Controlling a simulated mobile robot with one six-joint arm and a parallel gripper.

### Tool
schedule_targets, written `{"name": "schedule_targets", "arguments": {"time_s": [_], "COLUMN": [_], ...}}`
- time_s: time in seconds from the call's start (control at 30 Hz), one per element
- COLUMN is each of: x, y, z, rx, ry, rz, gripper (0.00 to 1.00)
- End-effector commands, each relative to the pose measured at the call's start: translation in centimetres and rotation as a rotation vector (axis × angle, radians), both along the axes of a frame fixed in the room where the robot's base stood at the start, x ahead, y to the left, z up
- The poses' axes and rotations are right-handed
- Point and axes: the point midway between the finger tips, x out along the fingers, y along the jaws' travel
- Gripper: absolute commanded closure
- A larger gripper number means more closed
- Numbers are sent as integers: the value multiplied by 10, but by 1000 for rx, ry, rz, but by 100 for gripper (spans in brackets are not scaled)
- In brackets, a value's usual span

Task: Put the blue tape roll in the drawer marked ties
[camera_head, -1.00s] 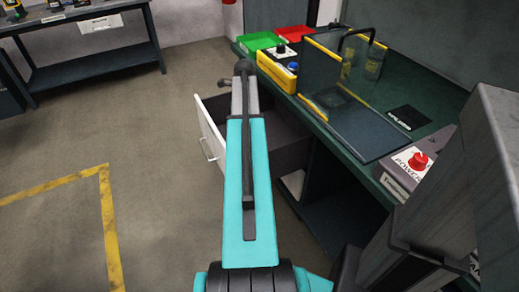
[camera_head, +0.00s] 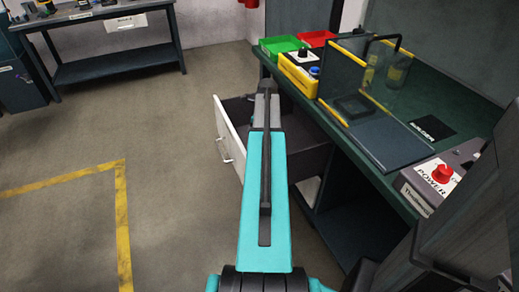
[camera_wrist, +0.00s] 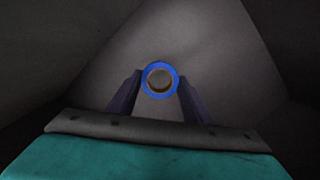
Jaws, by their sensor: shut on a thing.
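The blue tape roll (camera_wrist: 147,79) is a ring with a brown inner core. In the wrist view it sits between the two dark fingers of my gripper (camera_wrist: 160,81), which is shut on it. An open drawer (camera_head: 229,138) with a white front and dark inside sticks out from under the bench in the head view. My arm reaches over it and hides part of its inside. The gripper and roll are hidden in the head view. Grey surfaces lie around and beyond the roll in the wrist view. No drawer label can be read.
The floor left of the drawer is clear, with yellow lines (camera_head: 122,230).

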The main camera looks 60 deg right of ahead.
Motion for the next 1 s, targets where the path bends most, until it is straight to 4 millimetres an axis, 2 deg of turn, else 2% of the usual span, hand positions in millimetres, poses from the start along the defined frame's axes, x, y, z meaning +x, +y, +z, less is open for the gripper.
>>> {"name": "schedule_targets", "arguments": {"time_s": [0.13,0.57,0.8,1.0], "x": [0,1,1,1], "y": [0,0,1,1], "z": [-15,-20,-46,-54], "rx": [0,0,1,0], "ry": [0,0,0,0], "rz": [1,2,2,3], "gripper": [77,77,77,77]}}
